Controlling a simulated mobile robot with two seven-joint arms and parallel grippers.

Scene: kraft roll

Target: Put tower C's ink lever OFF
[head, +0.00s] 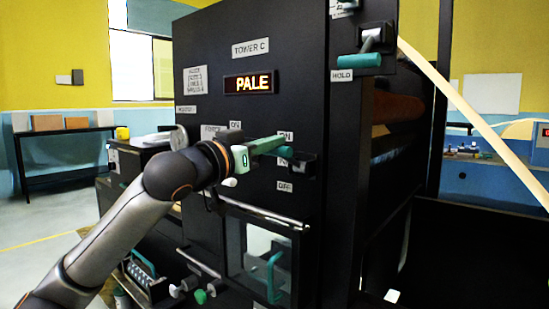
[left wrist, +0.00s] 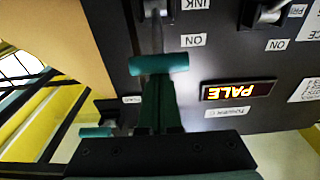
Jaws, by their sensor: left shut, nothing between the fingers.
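Tower C's ink lever (left wrist: 150,32) has a teal crossbar handle (left wrist: 158,64) on a metal stem. In the upside-down left wrist view, the stem leans toward its ON label (left wrist: 193,40). In the head view its black bracket (head: 304,164) sits between the ON and OFF (head: 285,186) labels. My left gripper (head: 272,145) is shut and empty, its green fingers (left wrist: 158,104) pointing at the handle. The fingertips are at the handle's edge; I cannot tell whether they touch. Fingers and handle overlap in the head view. My right gripper is out of view.
A lit PALE display (head: 249,83) sits above the lever. A HOLD lever (head: 358,61) is at the upper right, and another lever (left wrist: 265,14) stands beside the ink lever. Below are a glass window (head: 262,255) and a metal bar (head: 262,215). A pale strip (head: 470,110) slants at right.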

